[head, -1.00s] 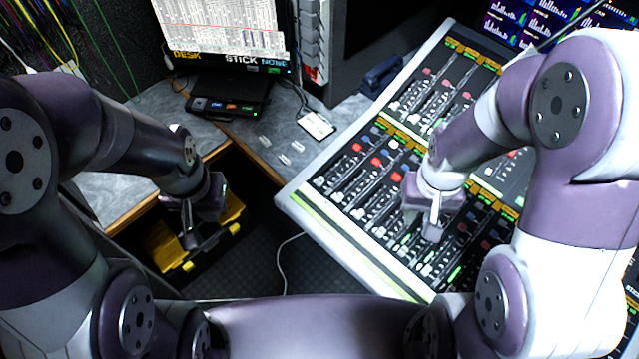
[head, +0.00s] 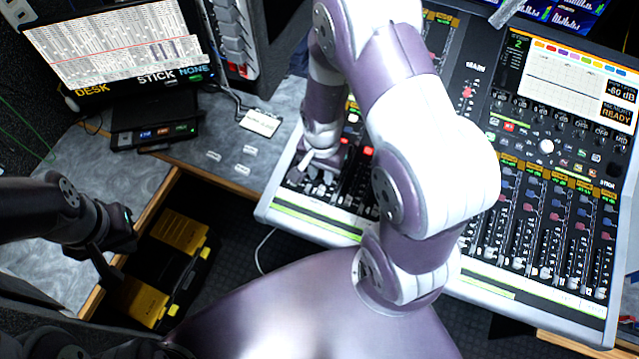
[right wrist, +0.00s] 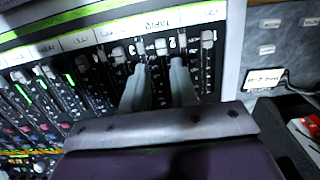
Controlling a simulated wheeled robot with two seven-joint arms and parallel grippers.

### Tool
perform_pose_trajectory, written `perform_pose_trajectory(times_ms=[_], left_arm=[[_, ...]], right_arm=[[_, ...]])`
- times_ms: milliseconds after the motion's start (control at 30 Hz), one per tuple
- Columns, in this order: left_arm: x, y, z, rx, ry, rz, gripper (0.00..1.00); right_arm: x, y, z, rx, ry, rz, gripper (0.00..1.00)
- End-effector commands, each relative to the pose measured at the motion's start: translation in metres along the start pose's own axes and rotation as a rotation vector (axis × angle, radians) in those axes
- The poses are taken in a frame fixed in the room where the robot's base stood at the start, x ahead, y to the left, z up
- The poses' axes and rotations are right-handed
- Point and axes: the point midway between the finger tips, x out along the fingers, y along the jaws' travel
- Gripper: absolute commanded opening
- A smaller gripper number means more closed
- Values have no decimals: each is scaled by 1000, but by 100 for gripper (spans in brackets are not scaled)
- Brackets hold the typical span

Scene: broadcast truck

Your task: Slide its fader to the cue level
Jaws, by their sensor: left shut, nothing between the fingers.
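The mixing console (head: 330,232) has rows of faders with light caps. My right gripper (head: 318,165) is over the left end of its lower fader bank in the head view. In the right wrist view my right gripper (right wrist: 159,66) has its fingers apart, pointing at the faders at the bank's end. A pale fader cap (right wrist: 160,46) shows just beyond the gap between the fingertips; I cannot tell whether they touch it. My left gripper (head: 108,268) is shut and empty, hanging beside the desk, away from the console.
A monitor (head: 118,50) reading "DESK" and "STICK NONE" stands at the back left, with a black box (head: 155,125) in front. Small labels (head: 240,168) and a white card (head: 262,122) lie on the grey desk. A black and yellow case (head: 180,232) is below.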

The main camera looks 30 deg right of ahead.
Motion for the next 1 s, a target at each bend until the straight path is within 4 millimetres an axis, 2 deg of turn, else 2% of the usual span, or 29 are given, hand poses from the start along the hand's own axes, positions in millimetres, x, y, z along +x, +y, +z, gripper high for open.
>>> perform_pose_trajectory(times_ms=[100, 200, 333, 700, 733, 800, 1000], left_arm=[[-1, 0, 0, 0, 0, 0, 0], [-1, 0, 0, 0, 0, 0, 0], [-2, 0, 0, 0, 0, 0, 0], [-1, 0, 0, 0, 0, 0, 0], [-1, 0, 0, 0, 0, 0, 0], [-1, 0, 0, 0, 0, 0, 0], [-2, 0, 0, 0, 0, 0, 0]], right_arm=[[31, 1, 1, -1, -3, 3, 28], [50, 1, 1, -1, -3, 3, 28], [65, 0, 0, -2, 0, 0, 28], [72, 0, 0, -2, 1, -1, 28], [72, 0, 0, -2, 1, -1, 24], [72, 0, 0, -2, 1, 0, 2], [72, 0, -2, -2, 1, 0, 0]])
